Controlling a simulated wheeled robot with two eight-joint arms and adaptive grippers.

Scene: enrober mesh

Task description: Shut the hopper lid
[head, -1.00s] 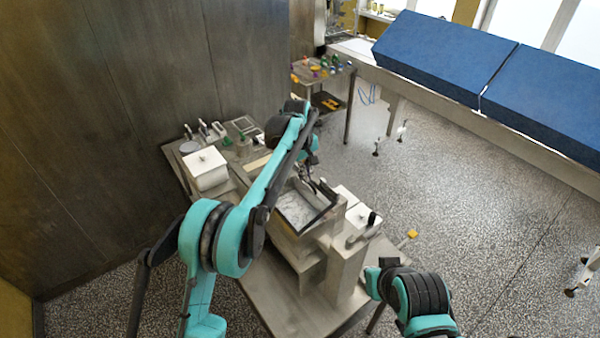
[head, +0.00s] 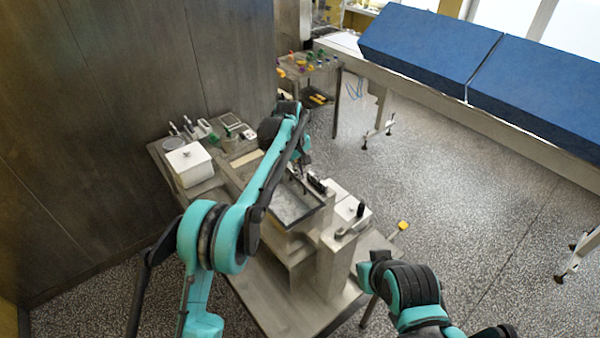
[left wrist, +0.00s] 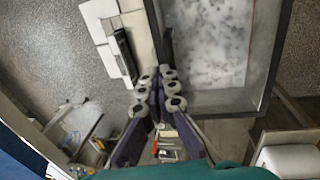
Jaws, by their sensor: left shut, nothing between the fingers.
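The open hopper tray (head: 262,216), a dark-rimmed box with a grey-and-white mottled inside, sits on the machine in the middle of the table. It also shows at the upper right in the left wrist view (left wrist: 262,95). My left gripper (head: 303,187) reaches over its far side, partly hidden by my arm. In the left wrist view the gripper (left wrist: 160,73) is shut and empty, beside the tray's left rim. A white panel with a dark bar handle (left wrist: 123,55) lies just left of the fingers. I cannot tell which part is the hopper lid.
A white box with a knob (head: 188,165) stands at the table's left. A white knobbed lid (head: 345,210) lies right of the hopper, near a grey post (head: 340,255). A dark wall (head: 100,120) is left; open floor (head: 450,190) is right.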

